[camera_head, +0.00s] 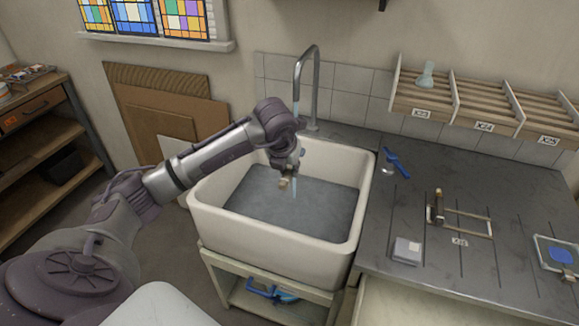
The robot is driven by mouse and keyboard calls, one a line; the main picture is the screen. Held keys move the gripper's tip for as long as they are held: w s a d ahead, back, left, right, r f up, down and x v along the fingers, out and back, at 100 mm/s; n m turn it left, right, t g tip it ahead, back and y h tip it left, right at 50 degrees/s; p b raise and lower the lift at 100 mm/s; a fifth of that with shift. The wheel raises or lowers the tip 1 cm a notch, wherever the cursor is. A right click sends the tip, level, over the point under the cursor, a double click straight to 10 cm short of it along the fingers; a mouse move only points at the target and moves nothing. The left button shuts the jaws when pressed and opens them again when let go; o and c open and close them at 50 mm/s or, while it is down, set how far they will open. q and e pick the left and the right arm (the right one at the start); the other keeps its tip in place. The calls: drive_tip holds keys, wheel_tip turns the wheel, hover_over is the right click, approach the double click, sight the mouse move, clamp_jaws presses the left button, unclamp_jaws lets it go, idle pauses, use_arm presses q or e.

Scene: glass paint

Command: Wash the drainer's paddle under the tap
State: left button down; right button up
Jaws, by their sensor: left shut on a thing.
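The tap (316,62) rises behind the white sink (275,258) and its spout curves down over the basin. A thin pale blue streak, looking like running water (294,190), falls below the spout. My left gripper (287,172) hangs over the basin under the spout, shut on a small tan piece, seemingly the paddle (284,183). The paddle is beside or in the streak; I cannot tell which. Most of it is small or hidden by the gripper. My right gripper is not in view.
Right of the sink is a dark worktop (395,225) with a blue tool (396,162), a grey block (407,250), a wooden frame (462,221) and a blue-topped item (558,256). A slotted wooden rack (480,95) on the wall holds a glass vessel (426,75).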

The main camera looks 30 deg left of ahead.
use_arm(q)
drive_tip(key=shift+w+a+f, duration=0.15)
drive_tip(key=shift+w+a, duration=0.3)
drive_tip(key=shift+w, duration=0.05)
drive_tip(key=w+a+f+b, duration=0.2)
drive_tip(key=w+a+b, duration=0.2)
drive_tip(key=w+a, duration=0.4)
drive_tip(key=shift+w+f+b, duration=0.25)
drive_tip(key=shift+w+b, duration=0.15)
drive_tip(key=shift+w, duration=0.25)
drive_tip(key=shift+w+d, duration=0.1)
drive_tip(key=shift+d, duration=0.05)
drive_tip(key=shift+w+d, duration=0.3)
drive_tip(key=shift+d, duration=0.1)
drive_tip(key=shift+s+a, duration=0.15)
drive_tip(key=shift+a, duration=0.05)
